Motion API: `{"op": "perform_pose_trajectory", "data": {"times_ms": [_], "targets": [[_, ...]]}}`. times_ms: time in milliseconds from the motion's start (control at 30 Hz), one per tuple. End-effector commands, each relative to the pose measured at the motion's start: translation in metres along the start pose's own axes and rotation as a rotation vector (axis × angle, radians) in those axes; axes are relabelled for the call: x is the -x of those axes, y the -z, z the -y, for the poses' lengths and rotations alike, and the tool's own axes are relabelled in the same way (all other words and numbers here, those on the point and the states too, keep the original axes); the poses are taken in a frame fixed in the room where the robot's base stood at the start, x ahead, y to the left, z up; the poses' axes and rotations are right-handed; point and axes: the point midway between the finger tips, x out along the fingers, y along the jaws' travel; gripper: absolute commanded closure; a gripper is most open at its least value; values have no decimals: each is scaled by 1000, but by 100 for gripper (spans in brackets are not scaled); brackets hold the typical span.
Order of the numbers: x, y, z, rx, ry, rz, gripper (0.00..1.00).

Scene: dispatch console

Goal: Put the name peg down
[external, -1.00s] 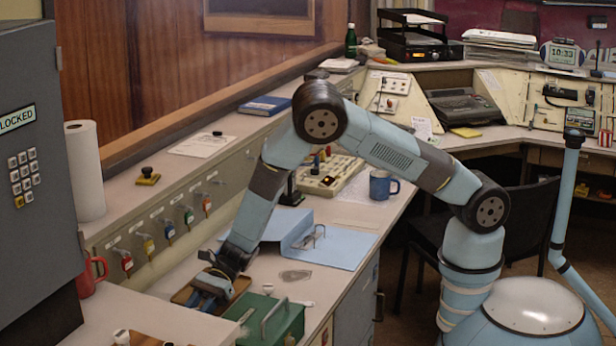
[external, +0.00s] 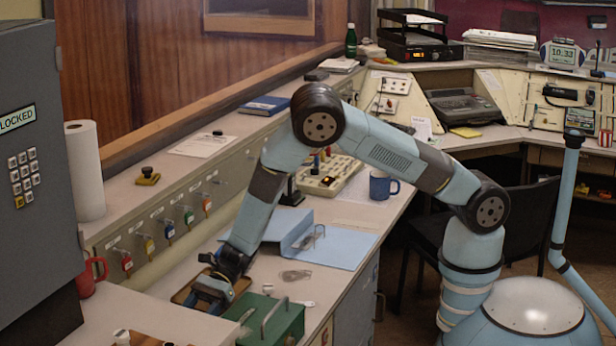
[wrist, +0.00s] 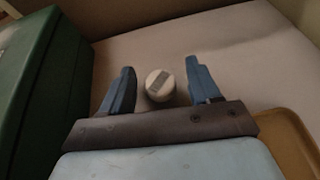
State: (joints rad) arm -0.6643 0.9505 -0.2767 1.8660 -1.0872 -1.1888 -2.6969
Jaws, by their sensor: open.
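A small round white peg with a grey band across its top (wrist: 160,86) is between the two blue fingers of my gripper (wrist: 159,68) in the wrist view. I take it for the name peg; no name is readable. A gap shows between it and each finger. It appears to stand on the pale desktop, though its base is partly hidden by my gripper. My gripper is open. In the external view my gripper (external: 208,302) is low over the desk, beside the brown tray and left of the green box. The peg cannot be made out there.
The green box (external: 272,322) stands close to my gripper; its wall fills the left of the wrist view (wrist: 40,80). The brown tray (external: 184,293) is also close. A blue folder (external: 345,247) lies behind. Several key tags hang on the panel (external: 150,225). Bare desktop lies ahead.

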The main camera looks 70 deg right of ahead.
Motion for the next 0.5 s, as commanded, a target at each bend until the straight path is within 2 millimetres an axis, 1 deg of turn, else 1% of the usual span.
{"op": "perform_pose_trajectory", "data": {"times_ms": [167,500], "targets": [[19,-1,1,0,2,1,38],[84,-1,1,-1,3,1,38]]}}
